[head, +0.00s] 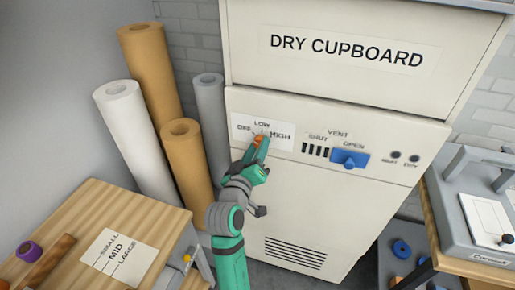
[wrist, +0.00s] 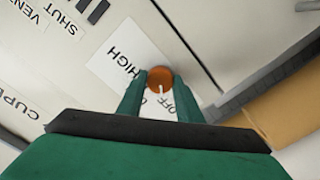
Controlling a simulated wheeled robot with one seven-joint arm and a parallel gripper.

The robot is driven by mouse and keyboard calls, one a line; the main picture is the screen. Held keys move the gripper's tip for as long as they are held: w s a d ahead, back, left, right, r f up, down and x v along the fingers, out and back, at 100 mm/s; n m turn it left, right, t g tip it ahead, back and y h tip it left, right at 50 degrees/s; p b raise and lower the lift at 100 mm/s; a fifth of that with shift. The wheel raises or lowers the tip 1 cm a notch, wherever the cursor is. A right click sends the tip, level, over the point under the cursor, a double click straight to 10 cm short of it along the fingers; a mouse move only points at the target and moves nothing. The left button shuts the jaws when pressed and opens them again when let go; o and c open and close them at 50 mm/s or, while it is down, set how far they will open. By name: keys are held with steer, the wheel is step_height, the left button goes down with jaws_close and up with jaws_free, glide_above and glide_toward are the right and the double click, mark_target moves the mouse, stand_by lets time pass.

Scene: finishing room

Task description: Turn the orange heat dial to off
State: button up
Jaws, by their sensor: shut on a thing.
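The orange heat dial (head: 259,138) is on the white label plate on the front of the dry cupboard. The plate has the words OFF, LOW and HIGH around the dial. In the wrist view the dial (wrist: 160,76) sits between the two green fingers of my gripper (wrist: 159,84), which is shut on its sides. A small white mark shows at its lower edge, on the side of OFF. Part of the plate and the LOW word are hidden by the fingers there.
A blue vent slider (head: 349,158) is right of the dial, near OPEN, with two dark round spots beyond it. Paper rolls (head: 132,125) stand left of the cupboard. A wooden bench (head: 130,212) is at the lower left and a grey press (head: 470,215) at the right.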

steer(key=shift+a+n, duration=0.1)
steer(key=shift+n, duration=0.5)
steer(key=o, duration=1)
steer(key=shift+o, duration=0.2)
steer(key=v, duration=1.1)
steer(key=shift+w, duration=0.1)
